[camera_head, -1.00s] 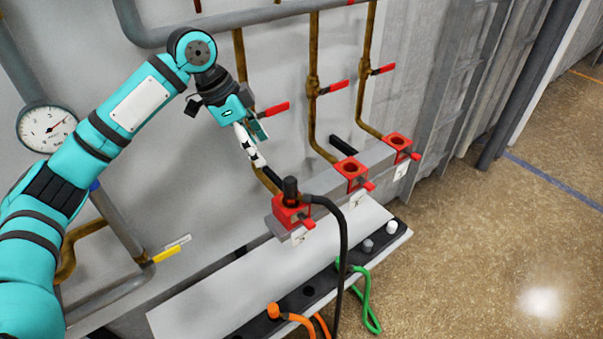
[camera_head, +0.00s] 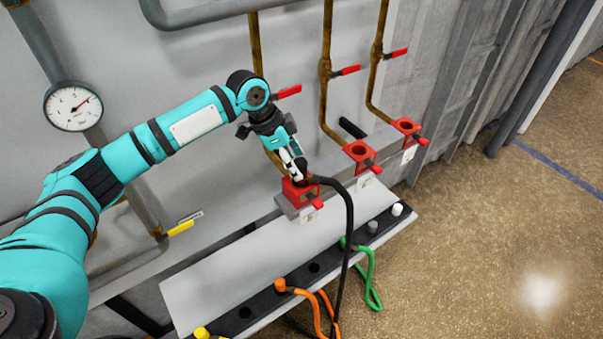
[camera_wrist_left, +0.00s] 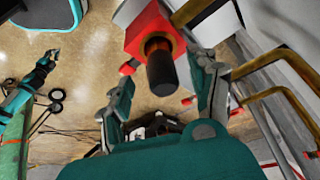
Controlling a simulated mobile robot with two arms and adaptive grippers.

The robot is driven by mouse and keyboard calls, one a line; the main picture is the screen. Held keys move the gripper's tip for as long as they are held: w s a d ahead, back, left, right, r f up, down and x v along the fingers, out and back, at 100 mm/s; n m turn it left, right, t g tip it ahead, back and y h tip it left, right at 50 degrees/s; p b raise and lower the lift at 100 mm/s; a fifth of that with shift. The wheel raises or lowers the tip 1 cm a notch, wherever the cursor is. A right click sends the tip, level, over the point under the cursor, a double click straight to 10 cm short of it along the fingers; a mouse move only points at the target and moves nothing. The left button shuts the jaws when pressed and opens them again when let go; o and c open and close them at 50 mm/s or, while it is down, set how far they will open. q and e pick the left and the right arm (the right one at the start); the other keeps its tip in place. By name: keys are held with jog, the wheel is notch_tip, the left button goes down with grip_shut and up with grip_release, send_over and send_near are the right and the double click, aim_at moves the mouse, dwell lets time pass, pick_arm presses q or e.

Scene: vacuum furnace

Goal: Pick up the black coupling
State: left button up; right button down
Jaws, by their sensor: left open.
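The black coupling (camera_wrist_left: 160,68) stands in a red valve block (camera_head: 297,191), the nearest of the red blocks along the ledge. In the left wrist view the coupling's dark end points toward the camera, between the two spread fingers. My left gripper (camera_head: 295,168) is open, right at the coupling. In the head view it hides most of the coupling, and a black hose (camera_head: 349,235) runs from there down to the right. Contact between fingers and coupling cannot be made out. My right gripper (camera_wrist_left: 50,57) shows small at the left of the left wrist view; its jaws are too small to judge.
Two more red blocks (camera_head: 360,153) (camera_head: 407,127) with open round tops stand to the right. Brown pipes with red handles rise behind. Below is a white sloped panel (camera_head: 235,258) with a black strip, plugs, and orange and green hoses. A gauge (camera_head: 73,107) hangs left.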

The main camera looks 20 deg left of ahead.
aim_at(301, 169)
pick_arm(q)
jog(key=x, duration=0.3)
jog(key=shift+w+d+f+p, duration=0.2)
jog(key=shift+d+p, duration=0.1)
jog(key=shift+p, duration=0.05)
pick_arm(e)
jog(key=s, duration=0.1)
jog(key=s+r, duration=0.1)
jog(key=s, duration=0.1)
jog(key=shift+s+d+g, duration=0.15)
jog(key=shift+g, duration=0.15)
pick_arm(q)
jog(key=c, duration=0.6)
grip_shut()
pick_arm(e)
jog(key=shift+w+d, duration=0.15)
jog(key=shift+w, duration=0.5)
